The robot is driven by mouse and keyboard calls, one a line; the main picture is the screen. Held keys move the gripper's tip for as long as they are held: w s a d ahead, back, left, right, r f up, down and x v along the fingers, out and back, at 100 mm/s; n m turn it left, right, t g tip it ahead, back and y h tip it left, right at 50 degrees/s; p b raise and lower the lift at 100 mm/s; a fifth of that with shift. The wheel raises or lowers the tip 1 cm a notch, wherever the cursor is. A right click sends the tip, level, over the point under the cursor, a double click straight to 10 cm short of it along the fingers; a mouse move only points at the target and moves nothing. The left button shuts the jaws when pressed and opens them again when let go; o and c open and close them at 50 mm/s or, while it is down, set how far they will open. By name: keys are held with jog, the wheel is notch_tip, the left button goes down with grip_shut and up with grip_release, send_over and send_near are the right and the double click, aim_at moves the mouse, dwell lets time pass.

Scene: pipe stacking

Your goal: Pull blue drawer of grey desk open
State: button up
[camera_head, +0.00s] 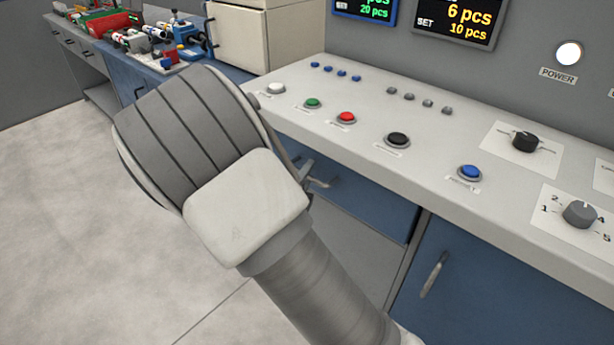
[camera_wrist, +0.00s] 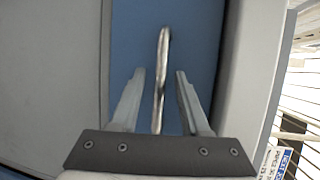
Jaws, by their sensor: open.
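The grey desk (camera_head: 295,90) has a blue drawer (camera_head: 375,208) under its top, and the drawer front looks shut. The blue front (camera_wrist: 200,30) also fills the middle of the wrist view. A metal bar handle (camera_wrist: 163,50) stands out from it. My gripper (camera_wrist: 160,72) is open, with one finger on each side of the handle and gaps visible on both sides. I cannot tell how deep the handle lies between the fingers. In the head view my arm hides most of the gripper and the left part of the drawer.
A blue cabinet door with its own metal handle (camera_head: 433,274) is right of the drawer. Buttons and knobs (camera_head: 580,213) cover the desk top. A blue bench (camera_head: 140,80) with parts stands at the back left. Bare floor (camera_head: 70,210) lies to the left.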

grip_shut()
dwell(1.3)
